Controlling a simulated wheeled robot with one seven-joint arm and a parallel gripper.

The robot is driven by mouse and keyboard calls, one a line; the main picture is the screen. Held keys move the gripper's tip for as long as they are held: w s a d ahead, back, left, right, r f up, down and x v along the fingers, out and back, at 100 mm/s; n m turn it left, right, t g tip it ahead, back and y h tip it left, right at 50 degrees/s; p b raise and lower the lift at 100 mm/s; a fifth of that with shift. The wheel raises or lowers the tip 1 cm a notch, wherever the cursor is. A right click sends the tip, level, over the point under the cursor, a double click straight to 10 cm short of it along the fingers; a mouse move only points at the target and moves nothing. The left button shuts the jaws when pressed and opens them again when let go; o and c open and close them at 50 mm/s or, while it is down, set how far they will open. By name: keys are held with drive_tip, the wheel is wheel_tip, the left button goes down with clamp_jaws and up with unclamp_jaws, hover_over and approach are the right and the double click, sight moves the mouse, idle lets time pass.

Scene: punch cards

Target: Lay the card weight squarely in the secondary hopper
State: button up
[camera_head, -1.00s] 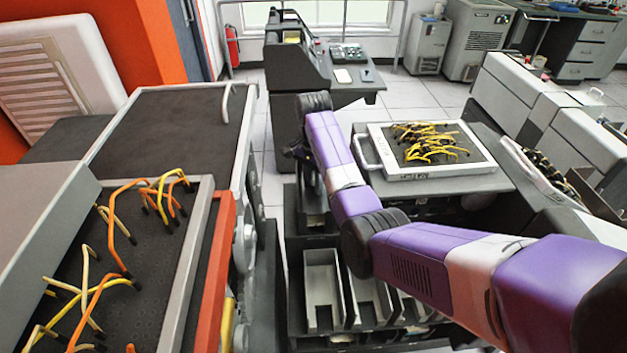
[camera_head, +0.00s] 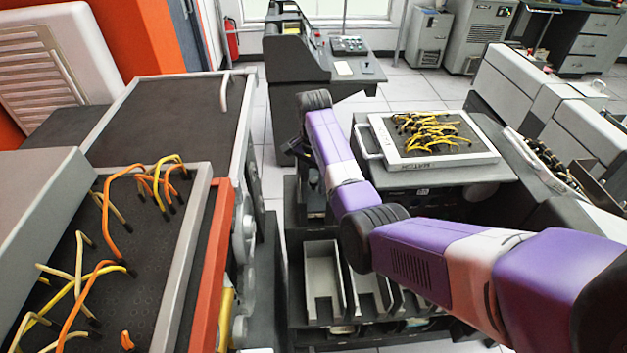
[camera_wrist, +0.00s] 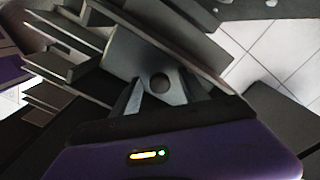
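The fingers are apart. In the head view my gripper (camera_head: 305,150) is dark, small and partly hidden at the far end of my purple arm, above the dark rack. Pale slotted trays (camera_head: 322,282) stand in the rack below my arm. I cannot tell which part is the secondary hopper.
A white-framed panel with yellow wires (camera_head: 432,138) sits right of my forearm. A panel with orange and yellow wires (camera_head: 140,270) is at the left, beside a dark-topped cabinet (camera_head: 175,115). Tiled floor (camera_head: 405,90) is clear behind. Grey shelves (camera_wrist: 65,65) crowd the wrist view's left.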

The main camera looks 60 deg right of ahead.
sight(313, 180)
drive_tip(key=shift+f, duration=0.1)
drive_tip(key=shift+r, duration=3.95)
